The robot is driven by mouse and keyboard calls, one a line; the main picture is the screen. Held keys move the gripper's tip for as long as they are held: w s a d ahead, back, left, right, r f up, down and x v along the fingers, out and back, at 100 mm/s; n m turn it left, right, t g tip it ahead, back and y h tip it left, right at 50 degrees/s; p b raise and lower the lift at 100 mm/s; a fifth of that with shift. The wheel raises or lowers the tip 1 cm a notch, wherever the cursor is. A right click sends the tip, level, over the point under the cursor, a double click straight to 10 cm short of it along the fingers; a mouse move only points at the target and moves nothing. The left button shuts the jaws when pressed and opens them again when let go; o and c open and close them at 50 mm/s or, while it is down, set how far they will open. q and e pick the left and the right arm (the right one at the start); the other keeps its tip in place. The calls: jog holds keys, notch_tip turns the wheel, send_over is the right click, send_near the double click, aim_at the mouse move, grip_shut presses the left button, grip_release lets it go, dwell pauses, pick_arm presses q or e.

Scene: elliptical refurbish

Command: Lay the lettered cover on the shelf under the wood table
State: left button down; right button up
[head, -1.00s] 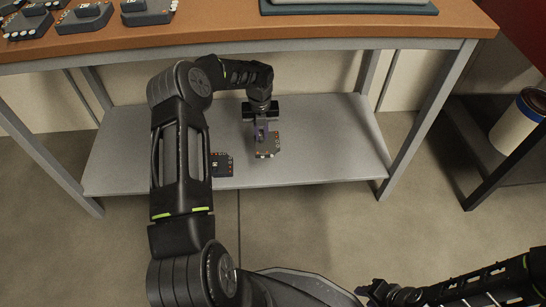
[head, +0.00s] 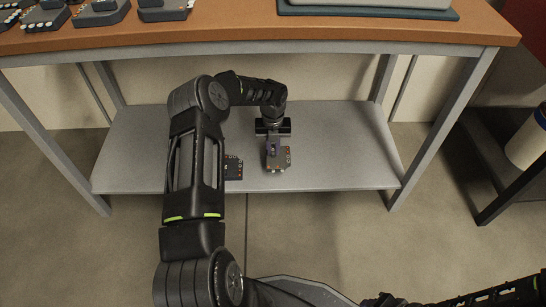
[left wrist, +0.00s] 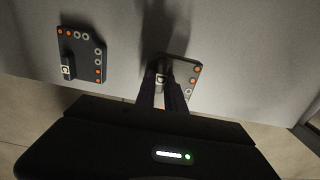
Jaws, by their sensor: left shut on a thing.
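My left gripper (head: 272,147) reaches down over the grey shelf (head: 340,150) under the wood table (head: 250,36). It is shut on a dark lettered cover (head: 277,160) with orange and pale dots along its edges. In the left wrist view, the fingers (left wrist: 165,95) close on the raised tab of this cover (left wrist: 184,74), which bears a light letter mark. The cover is at or just above the shelf surface; I cannot tell if it touches. My right gripper (head: 385,300) shows only partly at the bottom edge, and its jaws are unclear.
A second similar cover (head: 234,168) lies on the shelf to the left, partly behind my left arm; it shows whole in the left wrist view (left wrist: 82,54). Several dark pieces stand on the tabletop. The shelf's right part is clear.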

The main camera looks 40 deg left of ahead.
aim_at(273, 157)
pick_arm(q)
jog(key=shift+f+b, duration=0.75)
jog(key=shift+f, duration=1.5)
jog(key=shift+f, duration=0.2)
jog(key=c, duration=1.4)
grip_release()
jog(key=shift+r, duration=0.1)
jog(key=shift+r, duration=0.2)
notch_tip(273, 157, up, 7)
jog(key=p, duration=0.3)
jog(key=shift+r, duration=0.15)
